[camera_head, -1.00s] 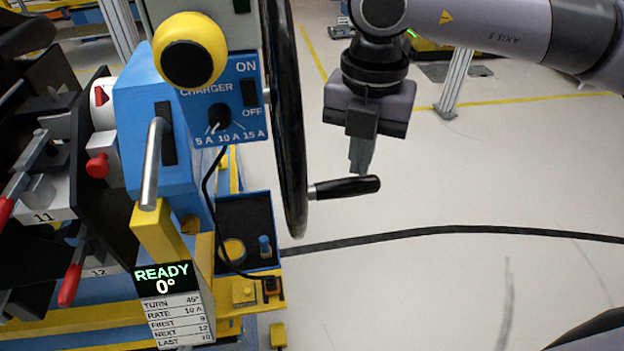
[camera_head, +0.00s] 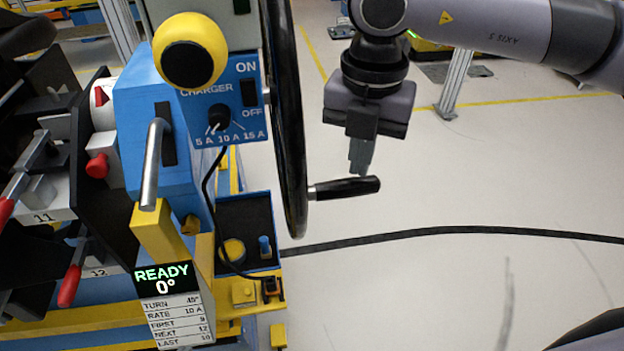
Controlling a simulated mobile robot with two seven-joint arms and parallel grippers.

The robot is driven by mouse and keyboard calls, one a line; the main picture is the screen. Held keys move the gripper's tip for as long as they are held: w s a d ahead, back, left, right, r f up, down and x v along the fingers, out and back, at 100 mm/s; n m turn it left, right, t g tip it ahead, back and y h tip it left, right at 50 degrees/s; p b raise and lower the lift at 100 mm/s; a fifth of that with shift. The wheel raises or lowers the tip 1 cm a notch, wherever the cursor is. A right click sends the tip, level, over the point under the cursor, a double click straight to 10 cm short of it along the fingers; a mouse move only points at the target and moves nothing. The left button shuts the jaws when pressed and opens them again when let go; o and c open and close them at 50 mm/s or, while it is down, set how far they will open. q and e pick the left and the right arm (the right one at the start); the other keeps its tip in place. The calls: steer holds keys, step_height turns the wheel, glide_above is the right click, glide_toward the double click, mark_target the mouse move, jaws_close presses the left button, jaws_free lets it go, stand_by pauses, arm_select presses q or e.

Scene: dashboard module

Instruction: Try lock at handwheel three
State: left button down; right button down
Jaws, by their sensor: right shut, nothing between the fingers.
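A large black handwheel (camera_head: 289,120) stands edge-on at the right side of the blue module. Its black crank handle (camera_head: 345,188) sticks out to the right on a metal pin. My right gripper (camera_head: 360,168) points down just above the crank handle, shut and empty; I cannot tell whether it touches the handle. A metal lever (camera_head: 153,165) sits on the blue housing left of the wheel. A display (camera_head: 166,277) reads READY 0°, with a card (camera_head: 178,318) below it listing TURN 45°, RATE 10 A, FIRST 9, NEXT 12, LAST 10. My left gripper is not in view.
A charger panel (camera_head: 245,115) with a dial and an ON/OFF switch is behind a yellow-black knob (camera_head: 189,50). Red-handled levers (camera_head: 70,285) marked 11 and 12 are at the left.

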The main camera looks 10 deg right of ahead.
steer(key=shift+f+b, duration=0.85)
steer(key=shift+f, duration=0.05)
stand_by(0.4)
steer(key=shift+s+f, duration=0.1)
steer(key=shift+f, duration=0.1)
stand_by(0.4)
step_height(320, 180, up, 8)
steer(key=p, duration=0.4)
steer(key=shift+r, duration=0.15)
stand_by(0.4)
stand_by(0.4)
